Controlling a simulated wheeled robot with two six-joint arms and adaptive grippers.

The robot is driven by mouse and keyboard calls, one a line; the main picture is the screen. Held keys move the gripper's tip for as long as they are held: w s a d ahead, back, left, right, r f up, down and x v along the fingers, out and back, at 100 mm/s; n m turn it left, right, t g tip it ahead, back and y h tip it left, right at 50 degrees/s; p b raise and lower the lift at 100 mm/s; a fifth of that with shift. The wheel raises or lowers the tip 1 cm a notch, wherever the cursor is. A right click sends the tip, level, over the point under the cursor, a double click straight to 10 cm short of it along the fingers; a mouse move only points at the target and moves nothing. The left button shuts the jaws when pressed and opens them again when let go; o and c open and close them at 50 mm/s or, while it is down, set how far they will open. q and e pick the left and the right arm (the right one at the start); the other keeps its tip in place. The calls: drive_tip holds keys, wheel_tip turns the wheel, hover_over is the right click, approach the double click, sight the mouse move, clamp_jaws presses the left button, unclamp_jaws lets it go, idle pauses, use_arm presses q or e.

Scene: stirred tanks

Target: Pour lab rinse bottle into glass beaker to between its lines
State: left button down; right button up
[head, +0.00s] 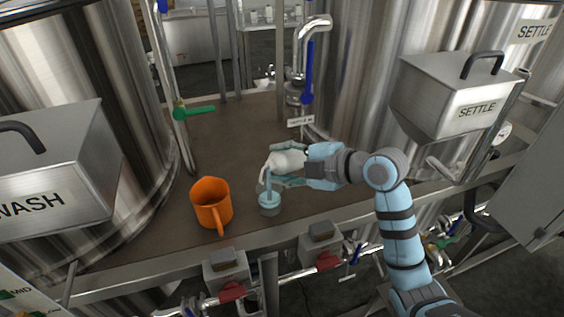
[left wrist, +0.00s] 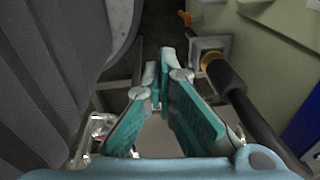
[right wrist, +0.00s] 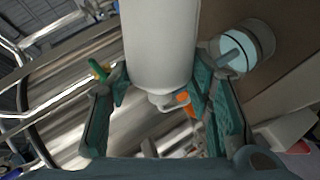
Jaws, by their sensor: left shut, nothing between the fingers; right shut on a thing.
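My right gripper (head: 284,164) is shut on the white lab rinse bottle (head: 286,161). It holds the bottle tilted on its side, up off the deck. The bottle also fills the top middle of the right wrist view (right wrist: 160,40), between the fingers. The small glass beaker (head: 269,208) stands upright on the deck below the bottle's left end. A light-blue stream runs down from the bottle into it. In the right wrist view the beaker (right wrist: 252,48) holds pale blue liquid; its lines are too small to read. My left gripper (left wrist: 165,62) is shut and empty, away from the deck.
An orange jug (head: 211,203) stands left of the beaker, handle toward the front edge. Steel tanks flank the brown deck (head: 235,135) on both sides. A tap with a blue lever (head: 308,75) rises behind the bottle. The deck behind the jug is free.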

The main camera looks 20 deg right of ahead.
drive_tip(key=shift+b, duration=1.05)
wheel_tip(320, 180, up, 2)
drive_tip(key=shift+r+m+y+p, duration=0.15)
drive_tip(key=shift+m+y+p, duration=0.55)
drive_tip(key=shift+m+p, duration=0.25)
drive_tip(key=shift+a+r+m+g+y+p, duration=0.15)
drive_tip(key=shift+r+m+g+y+p, duration=0.25)
drive_tip(key=shift+r+m+y+p, duration=0.7)
drive_tip(key=shift+s+r+m, duration=0.1)
drive_tip(key=shift+s+m, duration=0.05)
drive_tip(key=shift+m, duration=0.5)
drive_tip(key=shift+a+r+m+y, duration=0.25)
drive_tip(key=shift+m+y, duration=0.35)
drive_tip(key=shift+m, duration=0.2)
drive_tip(key=r+m, duration=0.1)
drive_tip(key=r+m+y, duration=0.1)
drive_tip(key=m, duration=0.1)
drive_tip(key=shift+s+a+r+t+y, duration=0.3)
drive_tip(key=shift+a+r, duration=0.1)
